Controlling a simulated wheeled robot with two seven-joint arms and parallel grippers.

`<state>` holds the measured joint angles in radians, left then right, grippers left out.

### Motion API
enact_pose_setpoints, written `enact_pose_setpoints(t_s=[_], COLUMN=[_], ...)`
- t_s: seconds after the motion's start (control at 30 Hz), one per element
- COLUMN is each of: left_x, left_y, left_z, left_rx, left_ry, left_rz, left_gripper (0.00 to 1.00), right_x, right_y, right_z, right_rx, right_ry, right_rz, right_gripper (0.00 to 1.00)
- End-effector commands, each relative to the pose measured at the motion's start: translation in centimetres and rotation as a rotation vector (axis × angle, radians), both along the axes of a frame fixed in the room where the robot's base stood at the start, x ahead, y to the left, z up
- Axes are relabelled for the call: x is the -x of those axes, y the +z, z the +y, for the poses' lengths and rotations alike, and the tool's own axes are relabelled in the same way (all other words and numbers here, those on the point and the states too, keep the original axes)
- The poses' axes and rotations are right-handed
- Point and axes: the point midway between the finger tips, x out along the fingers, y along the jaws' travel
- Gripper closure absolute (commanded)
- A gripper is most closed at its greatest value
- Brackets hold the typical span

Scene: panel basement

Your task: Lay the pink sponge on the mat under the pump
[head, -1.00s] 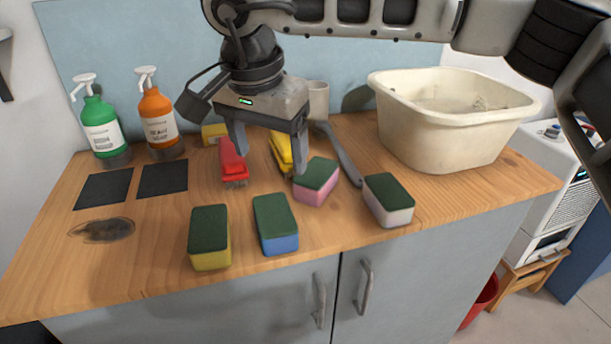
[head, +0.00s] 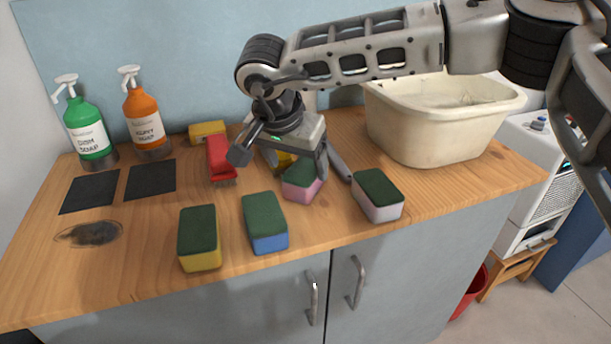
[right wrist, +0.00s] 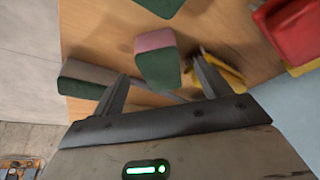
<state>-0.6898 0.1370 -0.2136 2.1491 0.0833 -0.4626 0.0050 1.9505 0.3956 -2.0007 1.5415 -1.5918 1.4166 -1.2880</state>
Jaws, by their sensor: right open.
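The pink sponge (head: 303,190), with a dark green top, lies on the wooden counter right of centre. In the right wrist view the pink sponge (right wrist: 157,52) lies ahead, between the lines of the two fingers. My right gripper (head: 297,166) is open above and around it; the gripper (right wrist: 158,88) holds nothing. In the head view it partly hides the sponge's back. Two dark mats lie on the left: one mat (head: 90,194) before the green pump bottle (head: 85,127), one mat (head: 151,179) before the orange pump bottle (head: 143,118). Both mats are bare. My left gripper is out of view.
Other sponges stand nearby: yellow (head: 199,240), blue (head: 265,223) and white (head: 378,197). A red brush (head: 219,160) and a yellow object (head: 283,161) lie behind. A cream basin (head: 440,130) fills the back right. A dark stain (head: 90,234) marks the front left counter.

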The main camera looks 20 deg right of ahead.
Motion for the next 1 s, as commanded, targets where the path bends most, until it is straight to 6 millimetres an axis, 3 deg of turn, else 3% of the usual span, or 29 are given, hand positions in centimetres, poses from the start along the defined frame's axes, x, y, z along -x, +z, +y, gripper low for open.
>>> enact_pose_setpoints(t_s=[0.2, 0.5, 0.53, 0.7, 1.0], left_x=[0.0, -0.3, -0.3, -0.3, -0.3], left_y=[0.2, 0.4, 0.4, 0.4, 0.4], left_z=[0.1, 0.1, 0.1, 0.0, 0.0], left_rx=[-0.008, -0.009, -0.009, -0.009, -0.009], left_ry=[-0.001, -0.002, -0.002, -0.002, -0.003], left_rz=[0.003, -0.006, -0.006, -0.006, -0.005], left_gripper=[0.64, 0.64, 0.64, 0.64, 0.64], right_x=[-0.7, -1.0, -1.0, -0.9, -1.0], right_y=[-3.0, -3.7, -3.7, -3.7, -3.6], right_z=[-0.9, -1.1, -1.1, -1.1, -1.1], right_rx=[0.001, 0.000, 0.000, -0.001, -0.001], right_ry=[-0.001, 0.000, 0.000, 0.000, 0.000], right_rz=[0.003, 0.000, 0.000, 0.001, 0.001], right_gripper=[0.24, 0.24, 0.26, 0.71, 0.74])
